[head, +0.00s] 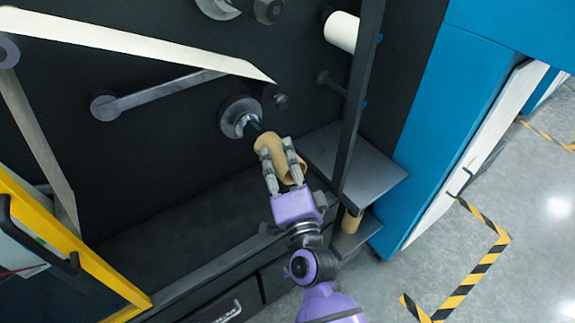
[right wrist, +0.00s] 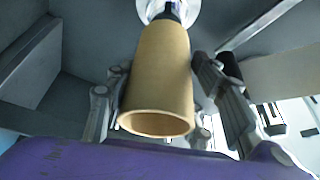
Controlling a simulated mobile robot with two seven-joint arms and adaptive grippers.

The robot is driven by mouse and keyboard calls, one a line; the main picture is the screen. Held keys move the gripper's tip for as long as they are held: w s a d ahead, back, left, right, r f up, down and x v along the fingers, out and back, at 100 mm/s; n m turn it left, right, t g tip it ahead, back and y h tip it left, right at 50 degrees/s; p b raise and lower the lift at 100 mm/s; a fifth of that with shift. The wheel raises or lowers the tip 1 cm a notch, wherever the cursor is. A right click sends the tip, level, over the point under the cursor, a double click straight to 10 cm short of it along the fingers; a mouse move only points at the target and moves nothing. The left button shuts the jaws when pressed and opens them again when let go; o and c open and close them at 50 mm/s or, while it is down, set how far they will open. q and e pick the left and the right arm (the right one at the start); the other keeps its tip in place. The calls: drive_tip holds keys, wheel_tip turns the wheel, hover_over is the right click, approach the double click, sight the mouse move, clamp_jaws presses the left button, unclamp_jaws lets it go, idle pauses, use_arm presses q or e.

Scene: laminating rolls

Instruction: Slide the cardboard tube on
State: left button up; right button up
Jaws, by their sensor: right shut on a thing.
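The cardboard tube (head: 270,146) is a short tan cylinder in front of the dark machine panel. My right gripper (head: 278,160) is shut on it, with fingers on both sides. A spindle with a round metal flange (head: 240,118) sticks out of the panel. The tube's far end is at the spindle's dark tip, and how far it overlaps the shaft is hard to tell. In the right wrist view the tube (right wrist: 160,75) points at the spindle's bright flange (right wrist: 185,10), its open near end facing the camera. My left gripper is not in view.
A dark shelf (head: 355,170) and upright post stand just right of the gripper. Another tan tube (head: 351,221) is below the shelf. A white web strip (head: 130,40) crosses above left. A yellow frame (head: 70,240) is at left. The floor at right is clear.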

drive_tip(key=shift+w+a+b, duration=0.1)
drive_tip(key=shift+w+a, duration=0.7)
drive_tip(key=shift+w, duration=0.25)
drive_tip(key=shift+w+a+b, duration=0.15)
drive_tip(key=shift+w+a, duration=0.6)
drive_tip(key=shift+w, duration=0.35)
drive_tip(key=shift+w+a+b, duration=0.1)
drive_tip(key=shift+w+a, duration=0.7)
drive_tip(key=shift+w, duration=0.25)
drive_tip(key=o, duration=1.2)
drive_tip(key=shift+o, duration=0.2)
drive_tip(key=shift+s+d+f, duration=0.15)
drive_tip(key=shift+s, duration=0.2)
drive_tip(key=v, duration=1.1)
